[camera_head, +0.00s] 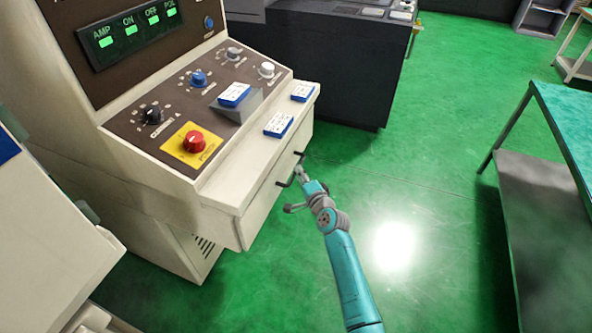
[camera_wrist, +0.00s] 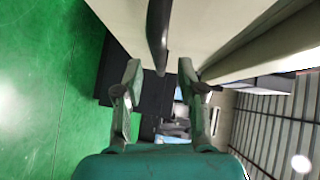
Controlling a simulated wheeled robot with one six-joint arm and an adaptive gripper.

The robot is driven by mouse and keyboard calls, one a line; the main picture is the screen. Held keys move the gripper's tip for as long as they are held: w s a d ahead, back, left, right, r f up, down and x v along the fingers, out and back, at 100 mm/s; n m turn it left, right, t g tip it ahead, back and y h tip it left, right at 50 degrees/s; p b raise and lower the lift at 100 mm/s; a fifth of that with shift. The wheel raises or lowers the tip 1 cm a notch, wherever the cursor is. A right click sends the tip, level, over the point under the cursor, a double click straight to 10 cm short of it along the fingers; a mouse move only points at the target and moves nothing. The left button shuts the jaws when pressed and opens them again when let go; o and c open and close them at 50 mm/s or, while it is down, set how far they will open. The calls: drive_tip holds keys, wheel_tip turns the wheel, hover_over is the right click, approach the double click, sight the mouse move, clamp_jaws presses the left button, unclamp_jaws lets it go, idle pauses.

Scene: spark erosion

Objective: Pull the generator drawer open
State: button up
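The generator drawer (camera_head: 262,205) is a cream front panel under the console's ledge, and it looks closed. Its dark bar handle (camera_head: 283,184) stands out from the front and is partly hidden by my gripper (camera_head: 299,170). In the wrist view, the handle (camera_wrist: 158,35) appears as a dark bar between the two fingertips of my gripper (camera_wrist: 159,72). The fingers are apart, with a visible gap on both sides of the bar. I cannot tell how deep the bar sits between them.
The generator console (camera_head: 120,120) carries knobs, a red emergency button (camera_head: 194,141) and small blue-and-white boxes (camera_head: 278,124) on its ledge. A dark cabinet (camera_head: 340,70) stands behind. A teal-topped table (camera_head: 565,110) is at the right. The green floor (camera_head: 430,170) between is clear.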

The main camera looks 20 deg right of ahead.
drive_tip(key=shift+w+a+f, duration=0.15)
drive_tip(key=shift+w, duration=0.8)
drive_tip(key=shift+w+a+f, duration=0.1)
drive_tip(key=shift+w+f, duration=0.05)
drive_tip(key=shift+w, duration=0.75)
clamp_jaws()
